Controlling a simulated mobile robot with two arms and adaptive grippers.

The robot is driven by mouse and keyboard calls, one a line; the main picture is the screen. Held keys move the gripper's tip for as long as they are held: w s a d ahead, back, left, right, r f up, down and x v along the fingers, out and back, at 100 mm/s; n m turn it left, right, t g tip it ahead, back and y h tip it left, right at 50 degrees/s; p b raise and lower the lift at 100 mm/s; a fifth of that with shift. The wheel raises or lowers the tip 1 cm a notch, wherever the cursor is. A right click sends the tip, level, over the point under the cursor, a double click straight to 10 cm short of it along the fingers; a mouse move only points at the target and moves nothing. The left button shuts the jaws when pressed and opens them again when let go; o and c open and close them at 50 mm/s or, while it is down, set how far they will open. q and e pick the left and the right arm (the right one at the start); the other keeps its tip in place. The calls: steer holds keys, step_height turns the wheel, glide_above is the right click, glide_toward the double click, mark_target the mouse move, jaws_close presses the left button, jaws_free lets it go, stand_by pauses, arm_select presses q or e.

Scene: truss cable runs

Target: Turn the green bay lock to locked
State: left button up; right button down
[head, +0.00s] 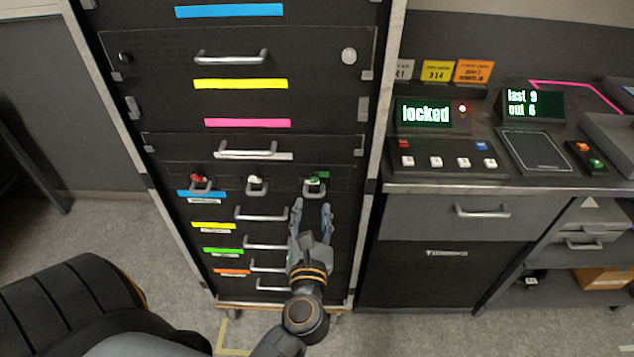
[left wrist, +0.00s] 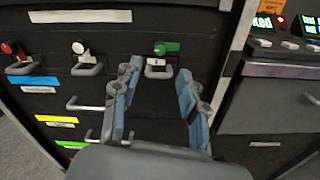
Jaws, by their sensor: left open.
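The green bay lock (head: 314,181) is at the right end of a row of three locks on the black cabinet. In the left wrist view its green part (left wrist: 167,48) sits roughly level above a grey loop-shaped guard. My left gripper (head: 312,204) is open and empty, just below and in front of the green lock, fingers pointing up at it. In the left wrist view the open fingers (left wrist: 160,70) stand on either side below the lock, apart from it. My right gripper is not in view.
A red lock (head: 197,178) and a white lock (head: 255,181) are to the left. Drawer handles (head: 262,214) stick out below, and a wide handle (head: 246,150) above. A console display (head: 425,113) at right reads "locked", with a red light beside it.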

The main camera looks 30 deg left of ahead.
mark_target(314, 180)
arm_select(q)
steer(key=p+x, duration=0.1)
steer(key=x, duration=0.7)
steer(key=shift+d, duration=0.1)
steer(key=shift+c, duration=0.5)
jaws_close()
